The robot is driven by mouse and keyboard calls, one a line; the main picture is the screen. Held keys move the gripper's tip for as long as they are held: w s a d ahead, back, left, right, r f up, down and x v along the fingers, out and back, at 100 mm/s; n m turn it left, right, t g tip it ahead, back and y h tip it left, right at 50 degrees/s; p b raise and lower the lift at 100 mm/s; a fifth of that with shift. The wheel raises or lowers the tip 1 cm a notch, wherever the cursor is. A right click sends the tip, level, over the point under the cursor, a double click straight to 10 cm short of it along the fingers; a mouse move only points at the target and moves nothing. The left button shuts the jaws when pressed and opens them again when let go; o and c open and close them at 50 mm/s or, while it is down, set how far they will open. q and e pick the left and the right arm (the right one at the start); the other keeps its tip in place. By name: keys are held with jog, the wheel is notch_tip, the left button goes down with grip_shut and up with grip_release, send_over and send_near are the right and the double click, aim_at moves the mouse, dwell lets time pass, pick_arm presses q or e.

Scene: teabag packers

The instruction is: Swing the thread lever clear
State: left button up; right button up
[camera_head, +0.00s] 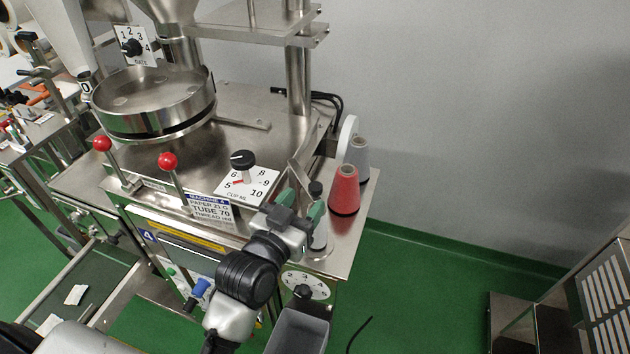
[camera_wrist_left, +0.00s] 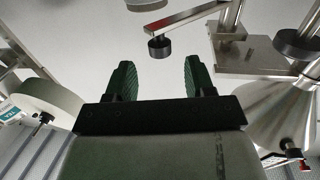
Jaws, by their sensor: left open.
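The thread lever is a thin metal bar (camera_head: 301,176) with a black knob (camera_head: 316,188) at its end, at the right corner of the steel machine, near the thread spools. In the left wrist view the lever's bar (camera_wrist_left: 185,17) reaches in from upper right, and its black knob (camera_wrist_left: 160,47) hangs just beyond the fingertips, lined up with the gap. My left gripper (camera_head: 299,203) is open and empty, its green fingers on either side of the gap; it also shows in the left wrist view (camera_wrist_left: 161,75). I cannot tell whether a finger touches the lever. My right gripper is out of view.
A red thread cone (camera_head: 344,190) and a grey cone (camera_head: 359,158) stand right of the lever. A numbered dial (camera_head: 243,182) and red-knobbed levers (camera_head: 168,161) stand to the left. A grey bin (camera_head: 298,333) sits below. Open green floor lies to the right.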

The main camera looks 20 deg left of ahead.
aim_at(312, 192)
pick_arm(q)
jog(key=w, duration=0.3)
jog(key=w+p, duration=0.1)
jog(key=shift+w+d, duration=0.25)
jog(key=shift+d, duration=0.15)
jog(key=shift+w, duration=0.25)
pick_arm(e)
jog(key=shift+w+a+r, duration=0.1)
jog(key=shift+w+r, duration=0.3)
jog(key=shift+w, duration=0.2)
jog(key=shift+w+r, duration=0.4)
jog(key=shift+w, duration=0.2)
pick_arm(q)
jog(key=shift+f, duration=0.1)
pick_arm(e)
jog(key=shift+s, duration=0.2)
pick_arm(q)
jog(key=shift+c, duration=1.3)
grip_shut()
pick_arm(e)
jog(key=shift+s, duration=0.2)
